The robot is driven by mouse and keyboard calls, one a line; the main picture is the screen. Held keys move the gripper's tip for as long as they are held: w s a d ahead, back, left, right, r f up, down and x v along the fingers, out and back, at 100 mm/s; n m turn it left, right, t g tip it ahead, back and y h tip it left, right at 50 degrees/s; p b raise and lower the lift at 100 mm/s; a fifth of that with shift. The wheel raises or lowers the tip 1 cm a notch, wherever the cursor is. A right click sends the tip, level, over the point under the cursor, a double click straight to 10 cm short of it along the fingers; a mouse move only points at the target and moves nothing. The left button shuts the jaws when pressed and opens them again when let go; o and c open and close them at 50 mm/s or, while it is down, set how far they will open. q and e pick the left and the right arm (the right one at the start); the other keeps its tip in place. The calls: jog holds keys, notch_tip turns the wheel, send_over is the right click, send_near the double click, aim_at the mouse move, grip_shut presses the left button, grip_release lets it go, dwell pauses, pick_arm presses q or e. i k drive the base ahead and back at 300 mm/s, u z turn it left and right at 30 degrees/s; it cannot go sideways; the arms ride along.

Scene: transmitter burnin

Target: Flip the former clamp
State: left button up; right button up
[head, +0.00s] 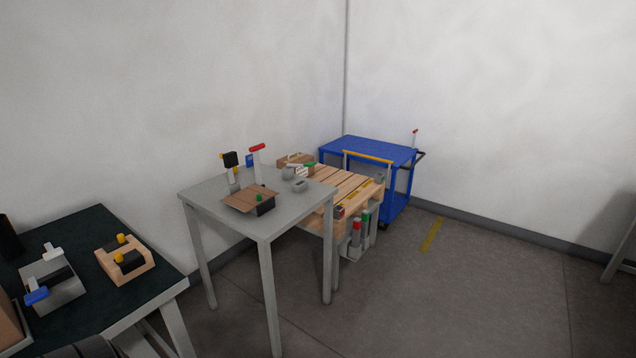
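No part is marked as the former clamp, so I cannot tell for sure which one it is. On the grey table (205,195), a lever with a red handle (257,148) stands upright near the back. Beside it is a post with a black head (230,160). On the dark bench at left, a grey metal fixture (68,291) carries a blue handle (36,296).
A wooden fixture with yellow knobs (137,268) sits on the dark bench (82,228). Behind the grey table are a wooden pallet (340,189) with small items and a blue cart (368,150). The floor at right is open, with a yellow strip (432,234).

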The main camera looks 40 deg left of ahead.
aim_at(231, 160)
jog(key=u, duration=0.1)
jog(key=i, duration=1.8)
jog(key=u, duration=1.25)
jog(key=i, duration=1.05)
jog(key=u, duration=1.55)
jog(key=i, duration=0.7)
jog(key=z, duration=0.7)
